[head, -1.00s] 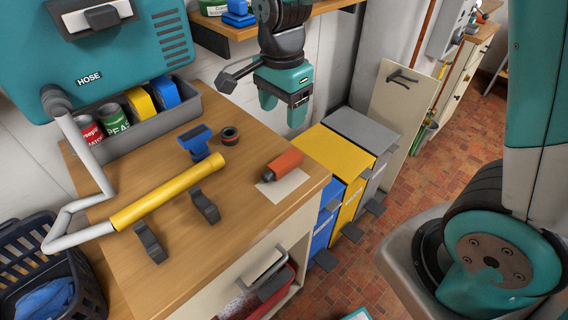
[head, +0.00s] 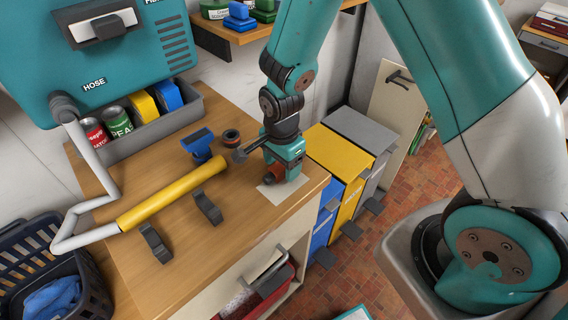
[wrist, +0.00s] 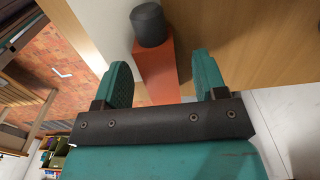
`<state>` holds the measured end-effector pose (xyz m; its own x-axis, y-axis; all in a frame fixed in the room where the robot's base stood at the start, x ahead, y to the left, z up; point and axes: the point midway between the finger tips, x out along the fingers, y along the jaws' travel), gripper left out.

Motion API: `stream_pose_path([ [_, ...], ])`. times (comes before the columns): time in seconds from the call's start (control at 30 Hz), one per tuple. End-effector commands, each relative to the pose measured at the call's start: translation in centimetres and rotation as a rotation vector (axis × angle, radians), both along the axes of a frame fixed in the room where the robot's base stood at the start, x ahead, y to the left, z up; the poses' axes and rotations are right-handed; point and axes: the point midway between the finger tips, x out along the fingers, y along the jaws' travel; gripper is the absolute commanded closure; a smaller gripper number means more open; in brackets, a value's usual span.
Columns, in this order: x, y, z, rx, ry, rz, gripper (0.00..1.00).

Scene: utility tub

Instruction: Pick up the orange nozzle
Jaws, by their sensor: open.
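The orange nozzle (head: 277,172) lies on a pale square near the right edge of the wooden counter, mostly hidden by my gripper in the head view. In the wrist view the orange nozzle (wrist: 158,68) shows its orange body and dark grey round end. My gripper (head: 283,174) is low over the nozzle. In the wrist view my gripper (wrist: 160,80) is open, with one teal finger on each side of the orange body. Gaps show between the fingers and the nozzle there.
A yellow tube (head: 170,193) on a white hose lies left on the counter (head: 190,260). A blue tool (head: 200,145) and a dark ring (head: 231,137) are close behind my gripper. Blue, yellow and grey bins (head: 345,160) stand right of the counter.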

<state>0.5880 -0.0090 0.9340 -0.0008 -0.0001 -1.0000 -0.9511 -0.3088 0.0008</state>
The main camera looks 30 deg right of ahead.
Motion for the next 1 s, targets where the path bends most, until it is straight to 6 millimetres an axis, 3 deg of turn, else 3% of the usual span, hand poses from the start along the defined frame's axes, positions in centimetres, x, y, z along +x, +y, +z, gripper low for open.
stream_pose_path([
  [0.3, 0.0, 0.0, -0.7, 0.0, -0.001, 0.0, 0.35],
  [0.53, 0.0, 0.0, -0.7, 0.0, -0.001, 0.0, 0.86],
  [0.83, 0.0, 0.0, -0.6, 0.0, -0.001, 0.0, 0.86],
  [1.0, 0.1, 0.0, 0.4, 0.001, -0.004, 0.0, 0.86],
])
